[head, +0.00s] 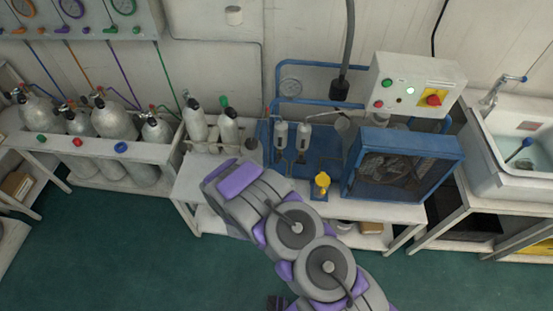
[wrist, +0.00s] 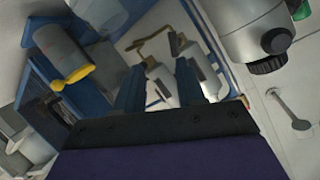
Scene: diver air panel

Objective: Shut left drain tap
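Two pale filter cylinders stand side by side on the blue compressor frame (head: 325,150), the left filter (head: 281,135) and the right filter (head: 303,138). In the wrist view, which looks turned over, the left filter (wrist: 203,68) appears on the right and the right filter (wrist: 163,84) on the left. Thin yellow tap levers (wrist: 150,40) show at their ends; which lever belongs to which filter I cannot tell for sure. My gripper (wrist: 158,66) has two dark blue fingers spread apart with nothing held, in front of the filters. In the head view my arm hides it.
A grey cylinder with a dark knob (wrist: 268,45) is close at the upper right of the wrist view. A yellow-topped fitting (head: 322,182) stands at the bench front. A caged blue unit (head: 405,165) and control box (head: 415,85) stand right; gas cylinders (head: 112,118) stand left.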

